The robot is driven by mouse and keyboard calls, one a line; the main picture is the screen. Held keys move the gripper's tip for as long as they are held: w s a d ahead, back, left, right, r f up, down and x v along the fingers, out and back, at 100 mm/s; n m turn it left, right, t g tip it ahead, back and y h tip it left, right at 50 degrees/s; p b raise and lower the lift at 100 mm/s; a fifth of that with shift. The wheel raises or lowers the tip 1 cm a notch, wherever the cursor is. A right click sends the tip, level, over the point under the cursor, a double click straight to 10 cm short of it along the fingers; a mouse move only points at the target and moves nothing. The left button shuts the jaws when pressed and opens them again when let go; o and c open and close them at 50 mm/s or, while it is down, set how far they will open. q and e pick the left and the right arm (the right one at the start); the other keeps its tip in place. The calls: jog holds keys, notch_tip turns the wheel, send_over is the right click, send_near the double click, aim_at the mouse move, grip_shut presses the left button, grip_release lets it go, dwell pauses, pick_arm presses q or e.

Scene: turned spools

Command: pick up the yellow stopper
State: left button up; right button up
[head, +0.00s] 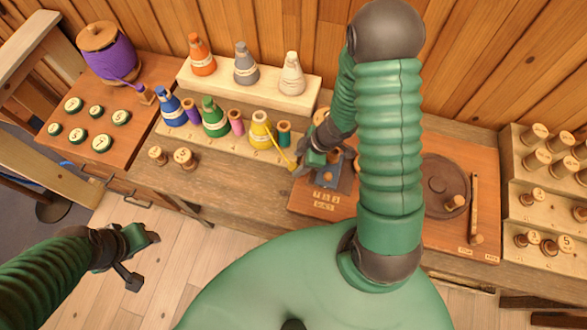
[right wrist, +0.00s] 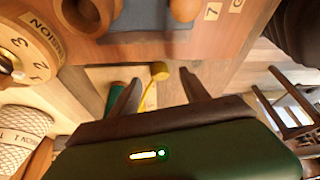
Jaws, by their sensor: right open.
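The yellow stopper (head: 284,154) shows in the head view as a thin yellow stem with a small knob, slanting down from beside the yellow cone (head: 259,138) on the front rack. In the right wrist view, the stopper's round knob (right wrist: 160,70) and thin stem lie between the fingers. My right gripper (head: 300,168) is open, its fingertips close to the knob; in the wrist view the fingers (right wrist: 158,88) stand apart on either side of it. Whether they touch it, I cannot tell. My left gripper (head: 146,256) is open and empty, low at the left, away from the bench.
Blue (head: 170,112) and green (head: 213,124) cones and small spools share the front rack. A pale back rack (head: 247,88) holds more cones. A grey block (head: 330,172) is close beside my right gripper. A pegged shelf (head: 520,210) stands at the right.

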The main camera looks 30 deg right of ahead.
aim_at(294, 166)
jog(key=b+x, duration=0.1)
jog(key=x, duration=0.2)
jog(key=shift+f, duration=0.15)
jog(key=shift+w, duration=0.1)
grip_shut()
